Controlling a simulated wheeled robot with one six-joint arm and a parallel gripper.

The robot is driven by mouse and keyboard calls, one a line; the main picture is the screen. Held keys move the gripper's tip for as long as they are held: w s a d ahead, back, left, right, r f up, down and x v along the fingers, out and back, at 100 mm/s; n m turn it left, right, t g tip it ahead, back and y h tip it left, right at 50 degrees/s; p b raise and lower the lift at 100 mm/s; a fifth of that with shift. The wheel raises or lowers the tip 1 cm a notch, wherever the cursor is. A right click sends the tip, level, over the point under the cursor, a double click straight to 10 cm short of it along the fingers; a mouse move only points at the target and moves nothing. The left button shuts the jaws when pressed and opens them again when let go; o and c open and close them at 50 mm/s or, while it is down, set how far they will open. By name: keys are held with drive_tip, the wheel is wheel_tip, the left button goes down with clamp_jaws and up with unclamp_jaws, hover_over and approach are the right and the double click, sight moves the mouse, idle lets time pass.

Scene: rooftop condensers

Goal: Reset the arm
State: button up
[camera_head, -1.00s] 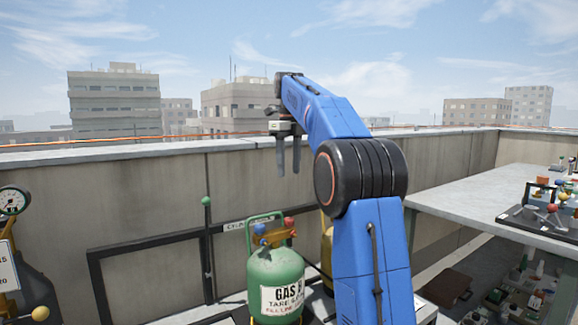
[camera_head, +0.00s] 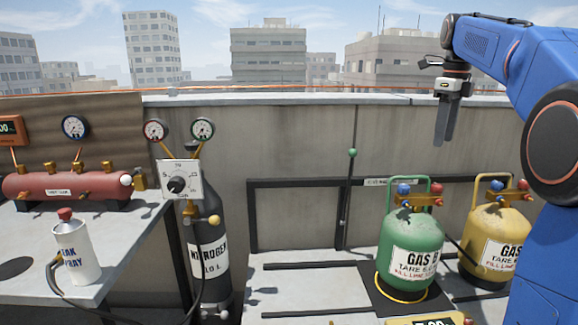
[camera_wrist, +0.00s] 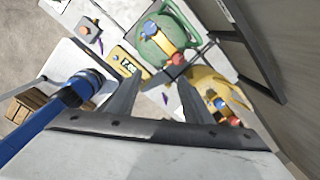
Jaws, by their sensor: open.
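My blue arm (camera_head: 520,50) stands at the right of the head view, raised and bent at the top. My gripper (camera_head: 446,120) hangs from its end with the fingers pointing down, in front of the parapet wall and above the green gas cylinder (camera_head: 410,245). It is open and holds nothing. In the wrist view the two fingers (camera_wrist: 158,100) are apart, with the green cylinder (camera_wrist: 160,45) beyond them and the yellow gas cylinder (camera_wrist: 215,92) to the right. The gripper is clear of both cylinders.
The yellow cylinder (camera_head: 496,235) stands beside the green one. A dark nitrogen cylinder (camera_head: 208,265) with gauges is left of centre. A bench (camera_head: 120,225) at left carries a red manifold (camera_head: 68,187) and a spray can (camera_head: 75,245). The parapet (camera_head: 290,130) runs behind. Open air surrounds the gripper.

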drive_tip(key=s+a+f+n+t, duration=0.1)
drive_tip(key=s+a+f+n, duration=0.45)
drive_tip(key=s+n, duration=0.35)
drive_tip(key=s+a+f+n+t, duration=0.1)
drive_tip(key=s+a+f+n, duration=0.3)
drive_tip(key=s+f+n, duration=0.5)
drive_tip(key=s+a+f+n+t, duration=0.2)
drive_tip(key=s+a+f+n, duration=0.3)
drive_tip(key=s+f+n, duration=0.5)
drive_tip(key=s+f, duration=0.6)
drive_tip(key=s, duration=0.1)
drive_tip(key=shift+s, duration=0.15)
